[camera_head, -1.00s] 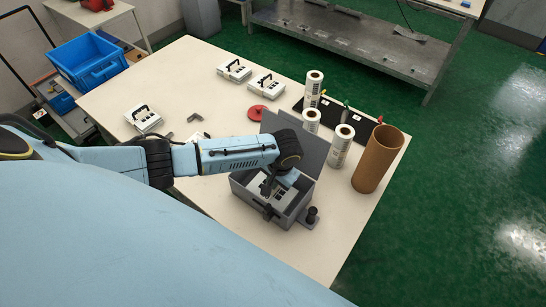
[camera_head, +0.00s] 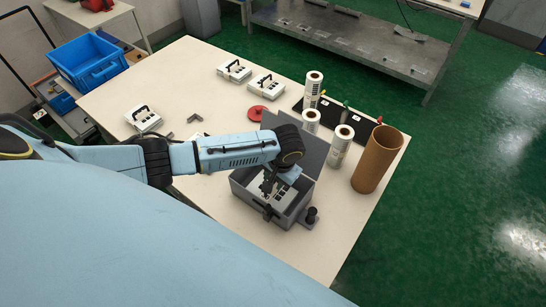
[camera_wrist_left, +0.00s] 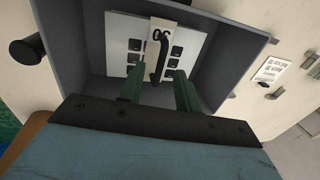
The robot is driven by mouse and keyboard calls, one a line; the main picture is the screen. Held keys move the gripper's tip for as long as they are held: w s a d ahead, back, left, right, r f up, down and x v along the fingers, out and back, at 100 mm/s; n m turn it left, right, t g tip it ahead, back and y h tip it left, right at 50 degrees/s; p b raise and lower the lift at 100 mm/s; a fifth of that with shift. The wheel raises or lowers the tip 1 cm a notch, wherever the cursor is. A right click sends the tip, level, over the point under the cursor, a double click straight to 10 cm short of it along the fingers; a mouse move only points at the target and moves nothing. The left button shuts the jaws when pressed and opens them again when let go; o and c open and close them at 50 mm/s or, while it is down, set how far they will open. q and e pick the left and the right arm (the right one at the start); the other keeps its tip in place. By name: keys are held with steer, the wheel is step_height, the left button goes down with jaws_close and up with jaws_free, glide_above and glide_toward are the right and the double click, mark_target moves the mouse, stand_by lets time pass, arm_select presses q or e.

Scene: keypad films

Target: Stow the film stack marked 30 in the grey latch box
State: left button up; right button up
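The film stack marked 30 (camera_wrist_left: 188,42) lies inside the grey latch box (camera_head: 287,218). It is a white stack with dark printed squares and a black handle, and its label reads upside down in the left wrist view. In the head view the stack (camera_head: 284,194) is partly hidden by my gripper. The box's lid stands open at the back. My left gripper (camera_wrist_left: 159,72) is over the box, its two green fingers apart on either side of the handle, with gaps showing. My right gripper is in neither view.
Other white film stacks (camera_head: 234,70) with black handles stand on the table (camera_head: 180,80). White rolls (camera_head: 341,146), a brown tube (camera_head: 376,160) and a red disc (camera_head: 257,113) are behind and right of the box. A blue crate (camera_head: 88,60) is at the far left.

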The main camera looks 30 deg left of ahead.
arm_select(q)
step_height(320, 180, up, 11)
steer(key=d+p, duration=0.1)
steer(key=d, duration=0.1)
steer(key=shift+d+p, duration=0.1)
steer(key=shift+p, duration=0.2)
step_height(320, 180, up, 9)
steer(key=p, duration=1.1)
steer(key=shift+f, duration=0.1)
